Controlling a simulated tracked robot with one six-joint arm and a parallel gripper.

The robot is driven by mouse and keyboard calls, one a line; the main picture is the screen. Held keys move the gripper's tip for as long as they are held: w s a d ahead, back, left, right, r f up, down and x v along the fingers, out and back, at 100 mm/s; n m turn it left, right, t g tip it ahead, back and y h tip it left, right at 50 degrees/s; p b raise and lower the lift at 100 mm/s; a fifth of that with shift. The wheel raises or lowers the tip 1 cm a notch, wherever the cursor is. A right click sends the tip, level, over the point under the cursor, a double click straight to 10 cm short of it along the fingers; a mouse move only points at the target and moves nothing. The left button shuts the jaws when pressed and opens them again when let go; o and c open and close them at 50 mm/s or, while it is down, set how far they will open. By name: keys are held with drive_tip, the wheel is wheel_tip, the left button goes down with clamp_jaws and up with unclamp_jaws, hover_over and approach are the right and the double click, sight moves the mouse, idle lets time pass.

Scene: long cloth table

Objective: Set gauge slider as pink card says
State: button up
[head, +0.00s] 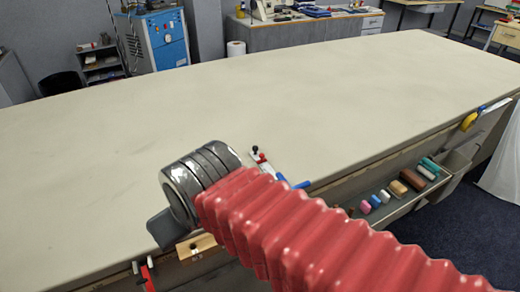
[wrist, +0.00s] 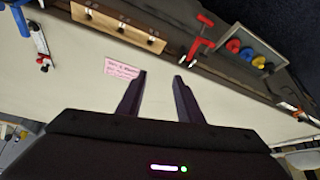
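A pink card (wrist: 122,70) with a few lines of small writing lies on the pale cloth in the wrist view; I cannot read the writing. A wooden strip (wrist: 118,25) with dark spots and small marks lies along the table edge beyond the card. It may be the gauge; I cannot make out its slider. Part of the strip (head: 196,246) also shows at the table's front edge in the head view. My gripper (wrist: 160,75) is open and empty, its fingertips to the right of the card in the wrist view. My arm hides the card in the head view.
A red clamp (wrist: 202,35) is at the table edge near the strip. A red and blue clamp (wrist: 38,40) is at the left. A tray (wrist: 280,62) holds coloured rolls. Spools (head: 398,187) lie on a shelf below the edge. The table's far part is bare.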

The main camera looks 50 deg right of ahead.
drive_tip(key=shift+d, duration=0.1)
drive_tip(key=w+d+r+m+g, duration=0.1)
drive_tip(key=w+d+r+m, duration=0.2)
drive_tip(key=w+d+m, duration=0.5)
drive_tip(key=m+y, duration=0.2)
drive_tip(key=m, duration=2.1)
hover_over(262, 155)
drive_tip(key=s+d, duration=0.3)
drive_tip(key=s, duration=0.2)
wheel_tip(262, 155, down, 5)
drive_tip(key=shift+s+r+g, duration=0.2)
drive_tip(key=shift+g, duration=0.1)
drive_tip(key=shift+f, duration=0.1)
drive_tip(key=x, duration=1.3)
drive_tip(key=shift+w+a+f, duration=0.15)
drive_tip(key=shift+a+f, duration=0.05)
drive_tip(key=shift+f, duration=0.1)
